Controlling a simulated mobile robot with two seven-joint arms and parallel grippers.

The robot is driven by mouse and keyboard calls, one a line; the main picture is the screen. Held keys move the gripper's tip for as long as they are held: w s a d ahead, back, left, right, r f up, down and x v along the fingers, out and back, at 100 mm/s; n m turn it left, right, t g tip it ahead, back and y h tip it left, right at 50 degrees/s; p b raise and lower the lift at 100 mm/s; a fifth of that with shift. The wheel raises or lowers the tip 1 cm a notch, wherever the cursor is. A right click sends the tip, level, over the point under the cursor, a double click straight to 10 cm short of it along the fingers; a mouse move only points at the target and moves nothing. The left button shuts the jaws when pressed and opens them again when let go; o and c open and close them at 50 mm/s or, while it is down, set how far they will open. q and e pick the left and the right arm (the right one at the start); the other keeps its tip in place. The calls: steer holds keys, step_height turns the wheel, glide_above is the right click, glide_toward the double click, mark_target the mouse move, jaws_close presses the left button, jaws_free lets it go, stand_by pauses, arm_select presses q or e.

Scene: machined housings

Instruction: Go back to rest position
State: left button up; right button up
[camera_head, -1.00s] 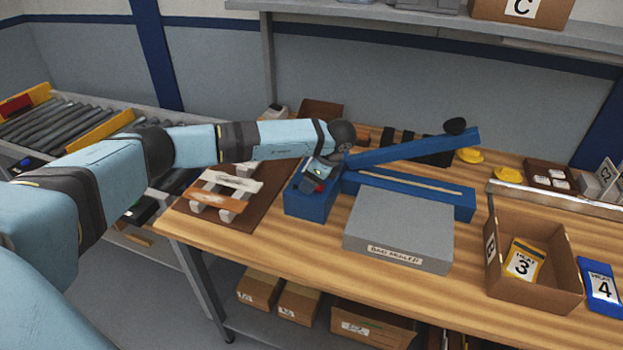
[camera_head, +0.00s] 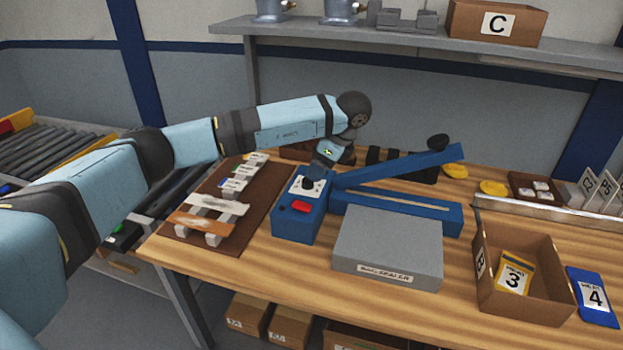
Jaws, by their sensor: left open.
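My left arm comes in from the left and reaches over the workbench (camera_head: 365,298). My left gripper (camera_head: 318,170) hangs at the end of the bent wrist, behind and above the control box of the blue bag sealer (camera_head: 296,229). Its fingers are small and partly hidden, and I see nothing held in it. The sealer's control box shows a red switch and a dark knob, and its lever arm (camera_head: 400,166) is raised. My right gripper is not in view.
A grey block labelled bag sealer (camera_head: 388,240) stands in front of the sealer. A brown tray (camera_head: 255,225) with tagged parts lies left. An open carton (camera_head: 505,305) holds a yellow packet. A shelf (camera_head: 400,38) runs above. The bench's front strip is clear.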

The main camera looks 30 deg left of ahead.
arm_select(q)
steer(key=shift+d+r, duration=0.2)
steer(key=shift+r, duration=0.1)
steer(key=s+d+f+m+g+h+p, duration=0.1)
steer(key=s+d+f+m+h, duration=0.35)
steer(key=d, duration=0.55)
steer(key=s+d+f+m+g+h+p, duration=0.15)
steer(key=s+d+f+m+h, duration=0.35)
steer(key=d, duration=0.5)
steer(key=s+d+r+n+t+h+p, duration=0.4)
steer(key=s+d+h, duration=0.5)
steer(key=d+h, duration=0.5)
steer(key=s+a+f+n+t+y+p, duration=0.1)
steer(key=a+f+n+t+y+p, duration=0.1)
steer(key=a+n+t+y, duration=0.45)
steer(key=s+a+f+n+t+y+p, duration=0.1)
steer(key=s+a+f+n+t+y, duration=0.15)
steer(key=a+n+t, duration=0.5)
steer(key=s+a+f+n+g+y+p, duration=0.2)
steer(key=s+a+f+y, duration=0.4)
steer(key=s+f, duration=0.4)
steer(key=shift+s+a+f+n+g, duration=0.2)
steer(key=shift+s+f+n+g, duration=0.2)
steer(key=shift+s+n+g, duration=0.4)
